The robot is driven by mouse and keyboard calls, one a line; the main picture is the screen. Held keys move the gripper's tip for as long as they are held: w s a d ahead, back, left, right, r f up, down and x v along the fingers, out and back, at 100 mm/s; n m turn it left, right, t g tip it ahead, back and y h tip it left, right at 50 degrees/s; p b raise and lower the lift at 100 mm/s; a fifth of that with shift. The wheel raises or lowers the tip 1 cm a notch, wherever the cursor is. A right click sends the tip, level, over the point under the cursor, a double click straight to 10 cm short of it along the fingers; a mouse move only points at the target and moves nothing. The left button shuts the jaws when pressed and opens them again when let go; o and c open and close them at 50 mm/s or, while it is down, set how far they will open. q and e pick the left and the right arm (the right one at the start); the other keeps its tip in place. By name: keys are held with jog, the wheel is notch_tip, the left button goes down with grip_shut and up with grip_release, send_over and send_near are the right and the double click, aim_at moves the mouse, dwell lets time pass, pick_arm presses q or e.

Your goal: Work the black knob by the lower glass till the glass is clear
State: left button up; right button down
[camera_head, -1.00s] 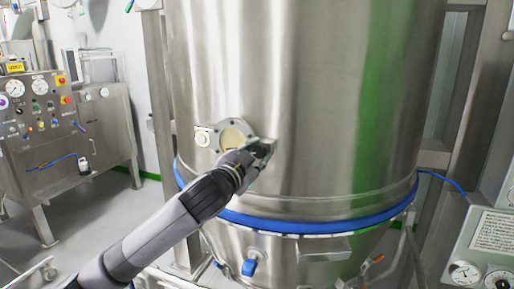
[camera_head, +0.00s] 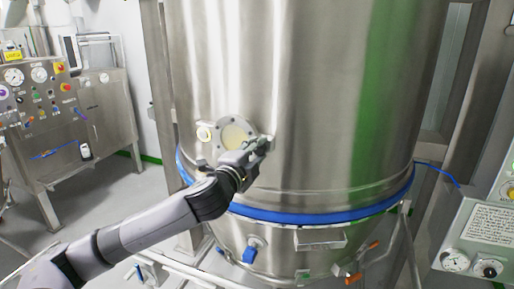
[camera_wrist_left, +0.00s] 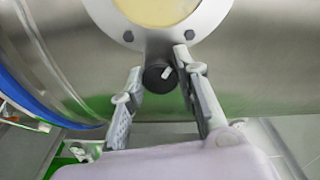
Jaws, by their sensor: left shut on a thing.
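The lower glass (camera_head: 234,135) is a round, cream-coloured pane in a bolted steel ring on the big steel vessel. Its lower part also shows at the top of the left wrist view (camera_wrist_left: 160,8), pale yellow and not see-through. The black knob (camera_wrist_left: 158,78) sits just below the ring and has a white mark tilted to the upper right. My left gripper (camera_head: 265,145) is at the lower right of the ring in the head view. In the wrist view its fingers (camera_wrist_left: 160,68) lie on either side of the knob, shut on it. The head view hides the knob behind the gripper.
A round, pale fitting (camera_head: 204,133) sits left of the glass. A blue band (camera_head: 310,216) circles the vessel below. A control panel (camera_head: 45,100) stands at the left and a gauge box (camera_head: 480,235) at the lower right. Steel posts flank the vessel.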

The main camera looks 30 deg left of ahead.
pick_arm(q)
jog(key=shift+m, duration=0.3)
jog(key=o, duration=1.2)
jog(key=shift+s+d, duration=0.2)
jog(key=shift+s, duration=1.05)
jog(key=shift+s+d, duration=0.2)
jog(key=shift+s, duration=1)
jog(key=shift+s+d, duration=0.2)
jog(key=shift+s, duration=1.05)
jog(key=shift+f, duration=0.1)
